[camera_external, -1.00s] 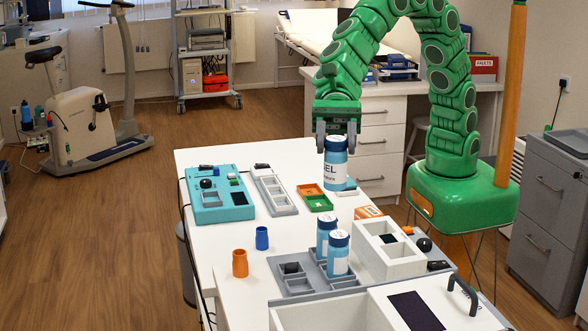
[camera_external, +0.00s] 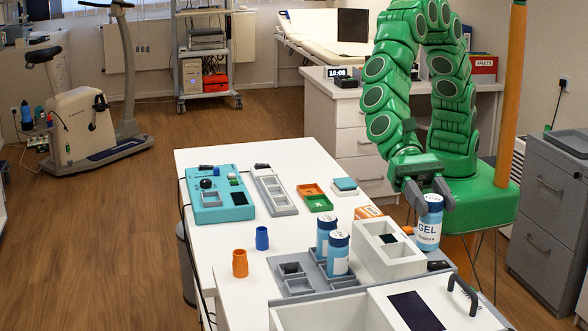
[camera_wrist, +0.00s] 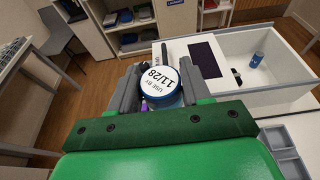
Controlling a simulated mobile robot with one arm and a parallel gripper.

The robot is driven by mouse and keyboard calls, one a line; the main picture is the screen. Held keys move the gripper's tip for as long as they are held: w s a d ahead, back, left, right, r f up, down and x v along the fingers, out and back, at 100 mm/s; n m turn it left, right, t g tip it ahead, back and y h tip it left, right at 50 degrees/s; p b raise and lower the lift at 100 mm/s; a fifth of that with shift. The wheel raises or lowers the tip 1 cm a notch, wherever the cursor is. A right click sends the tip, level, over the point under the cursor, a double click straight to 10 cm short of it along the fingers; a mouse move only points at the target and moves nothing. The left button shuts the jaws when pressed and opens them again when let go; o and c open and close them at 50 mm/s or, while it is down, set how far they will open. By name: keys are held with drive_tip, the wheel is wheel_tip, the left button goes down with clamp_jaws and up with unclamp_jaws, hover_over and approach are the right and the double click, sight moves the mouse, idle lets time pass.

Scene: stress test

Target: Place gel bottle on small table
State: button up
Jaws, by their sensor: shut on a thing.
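The gel bottle (camera_external: 428,232) is blue with a white label reading GEL and a white-topped cap. My gripper (camera_external: 429,194) is shut on its upper part and holds it upright, off the right edge of the white worktable (camera_external: 215,157). In the wrist view, the bottle's cap (camera_wrist: 159,80), marked USE BY 11/28, sits between the two grey fingers. The bottle's lower end is hidden there. A grey table (camera_wrist: 14,57) with thin legs shows at the left of the wrist view; I cannot tell if it is the small table.
Two similar blue bottles (camera_external: 337,262) stand in a grey rack (camera_external: 298,287). A white divided box (camera_external: 395,262) and an orange box (camera_external: 369,212) are close left of the held bottle. A grey drawer cabinet (camera_external: 545,215) stands at the right. Floor lies between it and the worktable.

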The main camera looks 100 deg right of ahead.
drive_tip(key=shift+f, duration=6.35)
drive_tip(key=shift+f, duration=0.1)
drive_tip(key=o, duration=1.2)
drive_tip(key=shift+w+d+r, duration=0.1)
drive_tip(key=shift+d+r, duration=0.1)
drive_tip(key=shift+d, duration=0.15)
drive_tip(key=v, duration=1.1)
drive_tip(key=shift+d+r, duration=0.1)
drive_tip(key=shift+d, duration=0.05)
